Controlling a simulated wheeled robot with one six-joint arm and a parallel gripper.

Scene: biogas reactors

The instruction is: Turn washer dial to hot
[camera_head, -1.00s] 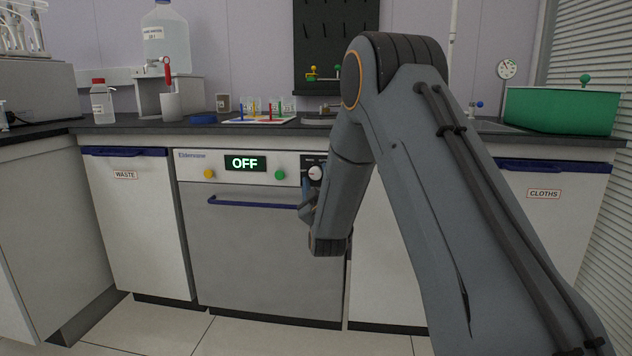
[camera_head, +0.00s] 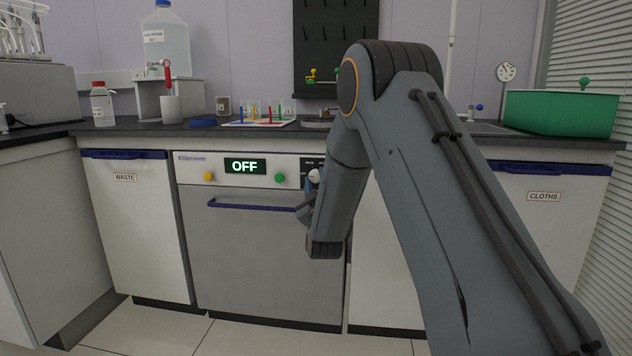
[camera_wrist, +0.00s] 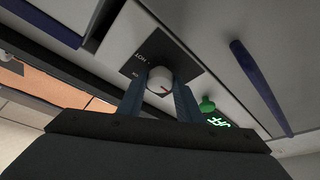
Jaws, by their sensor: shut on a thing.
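The washer (camera_head: 262,250) is a grey and white front-loading unit under the counter, with a display (camera_head: 245,166) reading OFF. Its white dial (camera_head: 314,176) sits on a black panel at the right end of the control strip. In the head view my arm hides most of the gripper and part of the dial panel.
A yellow button (camera_head: 209,176) and a green button (camera_head: 280,177) are on the same strip. The blue washer handle (camera_head: 252,205) runs just left of my gripper. The counter above holds a bottle, a cup and a green bin (camera_head: 560,112). The floor in front is clear.

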